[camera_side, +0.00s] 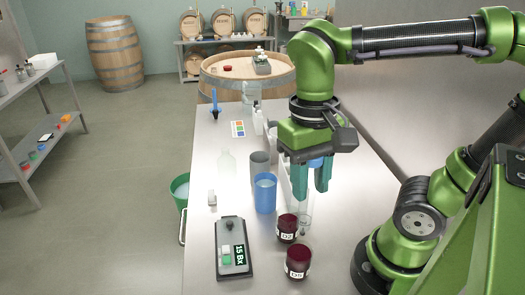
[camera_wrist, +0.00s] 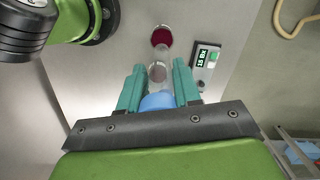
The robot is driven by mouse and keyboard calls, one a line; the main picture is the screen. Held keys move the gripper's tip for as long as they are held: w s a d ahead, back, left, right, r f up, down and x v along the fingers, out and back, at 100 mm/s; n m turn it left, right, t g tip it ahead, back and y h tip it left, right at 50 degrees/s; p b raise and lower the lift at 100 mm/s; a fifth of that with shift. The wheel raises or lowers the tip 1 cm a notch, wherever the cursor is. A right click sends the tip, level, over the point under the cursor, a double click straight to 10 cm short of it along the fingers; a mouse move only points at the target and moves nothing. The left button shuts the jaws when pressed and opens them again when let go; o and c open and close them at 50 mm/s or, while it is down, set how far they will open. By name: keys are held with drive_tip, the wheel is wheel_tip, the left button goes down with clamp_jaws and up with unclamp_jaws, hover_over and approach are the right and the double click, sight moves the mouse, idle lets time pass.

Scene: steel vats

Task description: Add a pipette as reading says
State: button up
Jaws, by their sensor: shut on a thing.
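My gripper (camera_side: 311,186) points down over the steel bench, shut on a pipette with a blue top (camera_side: 315,162). The blue top also shows between the green fingers in the wrist view (camera_wrist: 157,101). The pipette's lower part is hard to make out. A small clear vessel (camera_side: 305,223) stands below the fingers; a clear round shape also shows ahead of them in the wrist view (camera_wrist: 157,72). Two labelled jars of dark red liquid, one farther (camera_side: 287,222) and one nearer (camera_side: 298,256), stand near it. The black meter (camera_side: 233,262) reads "15 Bx".
A blue cup (camera_side: 265,193) and a grey cup (camera_side: 260,165) stand left of my gripper. A green bucket (camera_side: 180,186) is beyond the bench's left edge.

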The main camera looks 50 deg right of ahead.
sight(303, 231)
drive_tip(key=shift+f, duration=1.9)
drive_tip(key=shift+f, duration=4.4)
drive_tip(key=shift+r, duration=5.85)
